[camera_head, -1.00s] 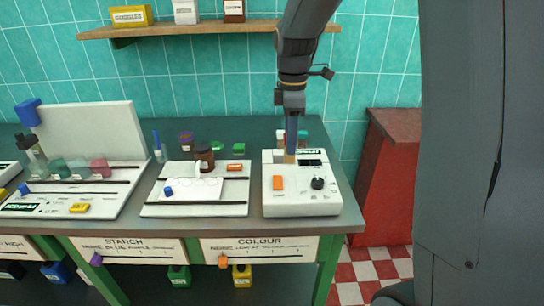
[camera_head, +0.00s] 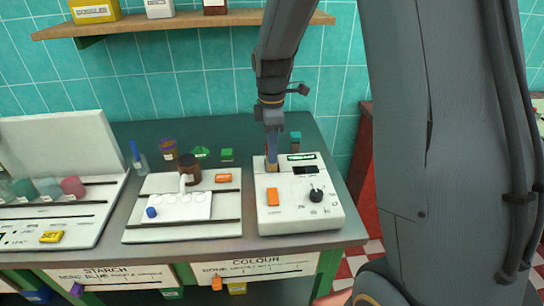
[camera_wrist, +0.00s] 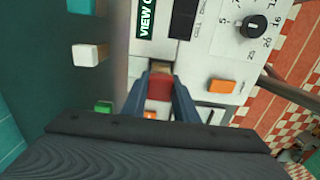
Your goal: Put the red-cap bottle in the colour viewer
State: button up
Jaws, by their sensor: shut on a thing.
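The colour viewer (camera_head: 300,215) is a white box with an orange button, a black knob and a small dark display. It sits at the right end of the bench. My gripper (camera_head: 271,165) points down at its back left corner. In the wrist view my gripper (camera_wrist: 158,95) is shut on the red-cap bottle (camera_wrist: 158,88), with the red cap between the blue-grey fingers. A tan patch shows just beyond the cap. The bottle's body is hidden, so I cannot tell whether it is inside the viewer or just above it.
A teal-capped bottle (camera_head: 295,139) stands behind the viewer. A white-topped item (camera_wrist: 88,55) shows beside it in the wrist view. A green block (camera_head: 227,155), a brown jar (camera_head: 189,167) and a white tray device (camera_head: 185,225) are to the left. A shelf (camera_head: 180,23) hangs above.

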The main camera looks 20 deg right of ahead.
jog(key=shift+f+p, duration=0.3)
jog(key=shift+f, duration=1.2)
jog(key=shift+f, duration=0.1)
jog(key=o, duration=1.1)
notch_tip(320, 180, up, 12)
jog(key=b, duration=0.3)
jog(key=s+f+m, duration=0.3)
jog(key=s+m, duration=0.2)
jog(key=s, duration=0.1)
jog(key=s+f+m, duration=0.3)
jog(key=s+m, duration=0.2)
jog(key=s, duration=0.1)
jog(key=s+f+m+t, duration=0.1)
jog(key=s+f+m, duration=0.3)
jog(key=s+m, duration=0.1)
jog(key=shift+s+m, duration=0.4)
jog(key=shift+s, duration=0.15)
